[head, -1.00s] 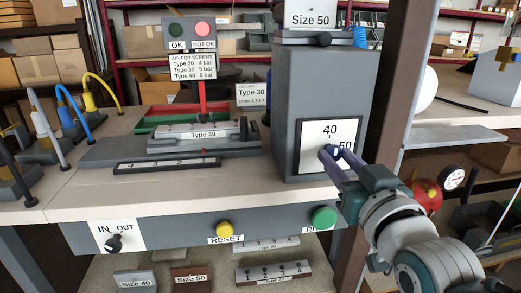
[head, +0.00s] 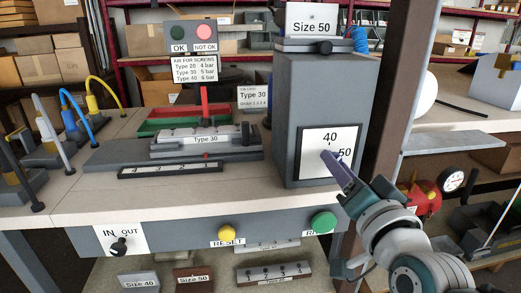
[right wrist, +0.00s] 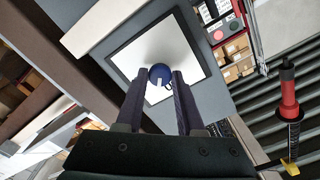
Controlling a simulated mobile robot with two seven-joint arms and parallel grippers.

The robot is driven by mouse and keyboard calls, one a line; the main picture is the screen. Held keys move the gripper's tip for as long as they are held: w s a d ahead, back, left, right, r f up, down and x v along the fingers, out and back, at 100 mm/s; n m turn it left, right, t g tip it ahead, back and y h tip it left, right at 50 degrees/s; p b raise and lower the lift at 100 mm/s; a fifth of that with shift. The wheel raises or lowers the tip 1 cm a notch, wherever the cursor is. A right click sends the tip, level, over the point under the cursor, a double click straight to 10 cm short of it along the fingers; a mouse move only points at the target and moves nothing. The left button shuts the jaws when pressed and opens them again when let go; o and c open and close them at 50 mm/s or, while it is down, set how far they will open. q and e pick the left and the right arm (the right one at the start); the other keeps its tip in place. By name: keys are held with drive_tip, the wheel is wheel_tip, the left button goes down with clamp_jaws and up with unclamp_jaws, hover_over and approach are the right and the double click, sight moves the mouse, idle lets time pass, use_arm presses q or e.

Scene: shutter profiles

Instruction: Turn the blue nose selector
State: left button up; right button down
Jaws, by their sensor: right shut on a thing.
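The blue nose selector (right wrist: 160,72) is a round blue knob on a white plate with a dark frame. In the head view the plate (head: 318,139), marked 40 and 50, is on the front of the grey housing (head: 328,95). My right gripper (head: 332,162) reaches the plate from the lower right and hides the knob there. In the right wrist view its two purple fingers (right wrist: 163,82) are shut on the knob, one on each side. A small white mark shows at the knob; which number it points to, I cannot tell. My left gripper is not in view.
A Size 50 block (head: 312,20) sits on top of the housing. The Type 30 fixture (head: 205,139) stands to the left. Yellow RESET (head: 227,233) and green (head: 323,222) buttons are on the bench front below. A dark post (head: 398,90) rises close right of the housing.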

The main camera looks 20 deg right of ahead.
drive_tip(key=m, duration=1)
drive_tip(key=shift+b, duration=0.3)
idle(0.4)
drive_tip(key=c, duration=0.5)
unclamp_jaws()
drive_tip(key=shift+c, duration=0.2)
drive_tip(key=p+v, duration=0.1)
drive_tip(key=v, duration=0.9)
drive_tip(key=shift+d, duration=0.1)
